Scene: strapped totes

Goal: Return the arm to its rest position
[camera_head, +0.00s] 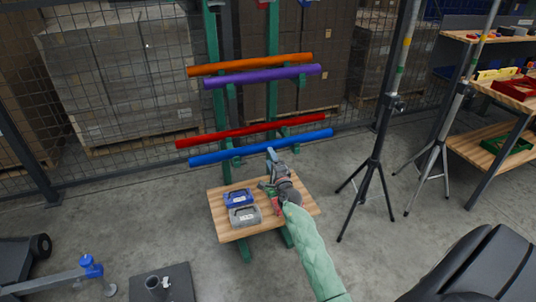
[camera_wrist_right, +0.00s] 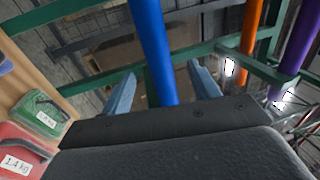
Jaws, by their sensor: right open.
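My right arm (camera_head: 312,250), in a pale green sleeve, reaches up from the bottom of the head view over a small wooden shelf. My right gripper (camera_head: 271,157) is just below the blue tube (camera_head: 262,147), the lowest tube on the green rack. In the right wrist view the two light blue fingers of this gripper (camera_wrist_right: 163,90) stand wide apart. The blue tube (camera_wrist_right: 150,40) runs up between them, with a gap on each side. Nothing is held. My left gripper is not in view.
Red (camera_head: 250,131), purple (camera_head: 262,76) and orange (camera_head: 250,64) tubes rest above. Blue (camera_head: 238,197) and grey (camera_head: 244,216) weights lie on the wooden shelf (camera_head: 234,235); green (camera_wrist_right: 40,114) and red (camera_wrist_right: 22,150) ones show in the wrist view. Tripods (camera_head: 375,160) stand right.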

